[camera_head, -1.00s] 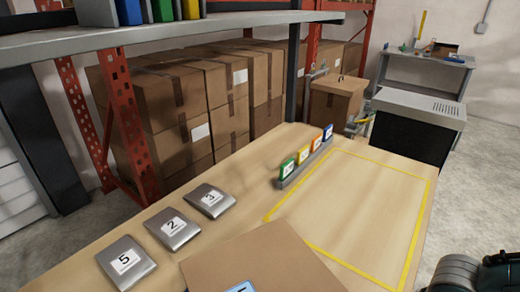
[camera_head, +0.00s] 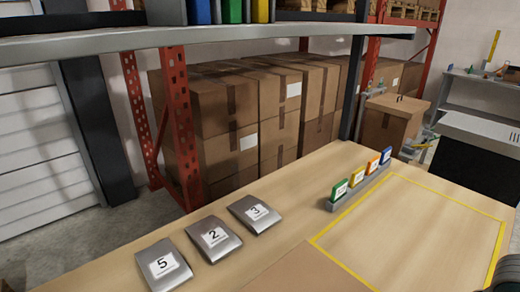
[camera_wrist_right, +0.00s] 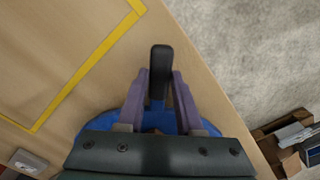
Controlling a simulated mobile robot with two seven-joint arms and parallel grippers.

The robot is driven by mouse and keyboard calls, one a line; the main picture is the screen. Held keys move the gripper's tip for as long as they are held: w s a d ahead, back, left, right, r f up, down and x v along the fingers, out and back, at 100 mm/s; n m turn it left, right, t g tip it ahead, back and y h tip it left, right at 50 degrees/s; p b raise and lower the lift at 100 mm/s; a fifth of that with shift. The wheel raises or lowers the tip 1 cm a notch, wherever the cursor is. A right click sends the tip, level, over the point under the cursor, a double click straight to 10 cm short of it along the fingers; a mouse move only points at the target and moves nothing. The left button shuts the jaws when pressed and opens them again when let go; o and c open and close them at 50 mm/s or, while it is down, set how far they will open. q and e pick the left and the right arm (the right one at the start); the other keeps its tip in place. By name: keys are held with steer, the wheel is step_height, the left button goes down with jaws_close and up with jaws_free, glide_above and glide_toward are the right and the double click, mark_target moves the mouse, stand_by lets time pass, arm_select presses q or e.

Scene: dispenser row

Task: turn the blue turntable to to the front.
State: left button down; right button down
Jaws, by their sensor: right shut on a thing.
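The blue turntable (camera_wrist_right: 116,119) shows in part in the right wrist view, under my right gripper, near the wooden table's edge. A black upright handle (camera_wrist_right: 160,62) stands at it, between the gripper's fingers. My right gripper (camera_wrist_right: 160,85) is shut on this handle. The gripper body hides much of the disc. In the head view the turntable is not visible. My left gripper is not in view.
In the head view, grey dispensers marked 5 (camera_head: 163,265), 2 (camera_head: 214,240) and 3 (camera_head: 255,213) stand on the table. A rack of coloured cards (camera_head: 360,188) stands beside a clear yellow-outlined area (camera_head: 425,225). A shelf (camera_head: 190,40) hangs above.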

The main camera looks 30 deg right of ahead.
steer(key=shift+w+d, duration=0.1)
steer(key=shift+d, duration=0.1)
stand_by(0.4)
steer(key=c, duration=0.6)
jaws_free()
steer(key=shift+w, duration=0.1)
steer(key=shift+o, duration=0.2)
step_height(320, 180, up, 10)
steer(key=p, duration=0.4)
